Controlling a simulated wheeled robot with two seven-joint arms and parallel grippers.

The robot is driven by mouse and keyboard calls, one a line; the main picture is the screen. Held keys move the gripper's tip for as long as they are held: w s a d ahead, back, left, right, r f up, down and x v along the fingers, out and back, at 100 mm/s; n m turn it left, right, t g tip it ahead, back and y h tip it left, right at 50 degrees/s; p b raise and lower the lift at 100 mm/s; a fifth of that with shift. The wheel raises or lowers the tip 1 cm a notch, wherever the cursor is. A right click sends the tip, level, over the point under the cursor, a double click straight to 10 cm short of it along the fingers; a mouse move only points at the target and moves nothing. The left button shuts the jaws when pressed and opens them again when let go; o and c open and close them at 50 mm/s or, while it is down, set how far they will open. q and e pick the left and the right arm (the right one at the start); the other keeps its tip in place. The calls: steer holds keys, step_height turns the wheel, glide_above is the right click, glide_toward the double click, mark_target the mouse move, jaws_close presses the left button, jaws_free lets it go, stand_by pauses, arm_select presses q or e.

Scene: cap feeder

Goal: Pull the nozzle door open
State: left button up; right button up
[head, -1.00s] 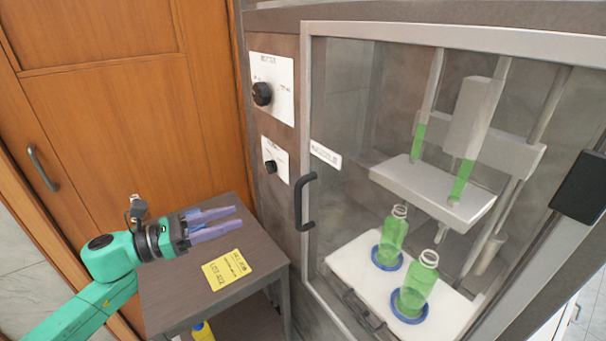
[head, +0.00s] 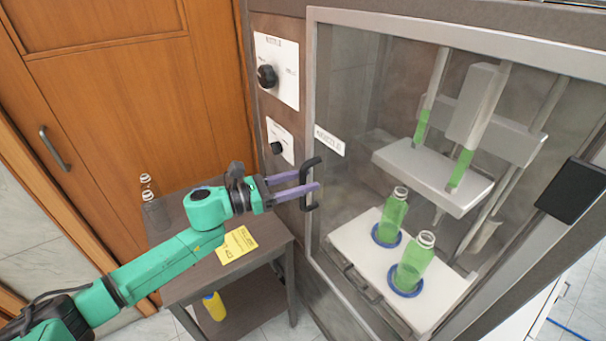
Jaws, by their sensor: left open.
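The nozzle door (head: 345,190) is a clear panel in a grey metal frame with a white label on it, and it looks shut. Its black handle (head: 310,171) is an upright bar on the door's left edge. My left gripper (head: 316,180) is open, with its two purple fingers pointing right at the handle's height. The fingertips overlap the handle in the picture; I cannot tell whether they touch it. Behind the door, two green bottles (head: 391,218) stand in blue rings under the nozzles. My right gripper is not in view.
A small dark side table (head: 180,288) stands below my left arm, with a yellow note (head: 237,246) and clear bottles (head: 153,205) on top and a yellow bottle (head: 214,306) on its lower shelf. Two knob panels (head: 276,70) are left of the door. A wooden door (head: 110,110) stands behind.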

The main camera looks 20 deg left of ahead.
arm_select(q)
steer(key=shift+w+d+f, duration=0.1)
steer(key=shift+w+d, duration=0.05)
steer(key=shift+w, duration=0.1)
steer(key=shift+s, duration=0.1)
jaws_close()
stand_by(1.2)
